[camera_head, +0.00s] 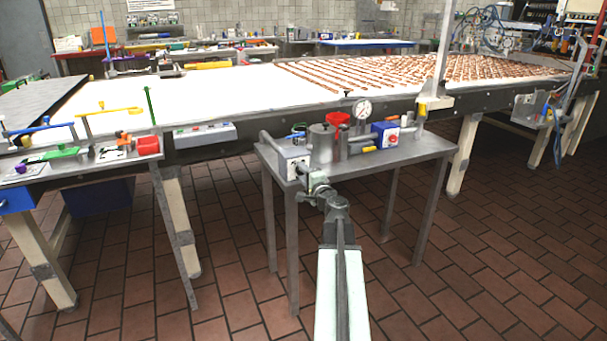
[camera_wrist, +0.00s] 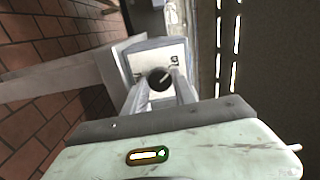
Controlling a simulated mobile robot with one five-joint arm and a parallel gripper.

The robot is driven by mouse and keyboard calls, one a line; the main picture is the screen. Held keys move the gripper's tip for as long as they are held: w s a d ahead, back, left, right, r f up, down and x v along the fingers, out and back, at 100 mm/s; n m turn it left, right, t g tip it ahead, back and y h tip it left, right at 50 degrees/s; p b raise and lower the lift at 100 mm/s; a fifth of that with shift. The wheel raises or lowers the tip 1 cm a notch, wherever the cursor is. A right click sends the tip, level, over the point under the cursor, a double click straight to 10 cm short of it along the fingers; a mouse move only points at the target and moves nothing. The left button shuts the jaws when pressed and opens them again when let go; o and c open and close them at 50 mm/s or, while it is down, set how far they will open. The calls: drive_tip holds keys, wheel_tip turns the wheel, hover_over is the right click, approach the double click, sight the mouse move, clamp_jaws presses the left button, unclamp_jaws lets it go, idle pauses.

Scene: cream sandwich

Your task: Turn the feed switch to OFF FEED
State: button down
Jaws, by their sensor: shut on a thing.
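A grey box with a white face plate (camera_head: 293,165) stands at the near left corner of the small steel table. In the wrist view, its white plate (camera_wrist: 174,54) carries a round black knob (camera_wrist: 159,79), which appears to be the feed switch. Dark lettering sits at either side of the knob, too small and turned to read. My gripper (camera_wrist: 160,88) has one finger on each side of the knob and is shut on it. In the head view, my gripper (camera_head: 301,176) reaches the box face from the front; the knob is hard to make out there.
The steel table (camera_head: 425,147) also bears a grey cylinder (camera_head: 321,143), a red funnel (camera_head: 338,118), a gauge (camera_head: 363,109) and a blue box with a red knob (camera_head: 385,136). A long conveyor (camera_head: 240,100) runs behind. Tiled floor (camera_head: 480,260) is clear at the right.

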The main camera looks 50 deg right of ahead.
drive_tip(key=c, duration=1)
unclamp_jaws()
drive_tip(key=v, duration=0.8)
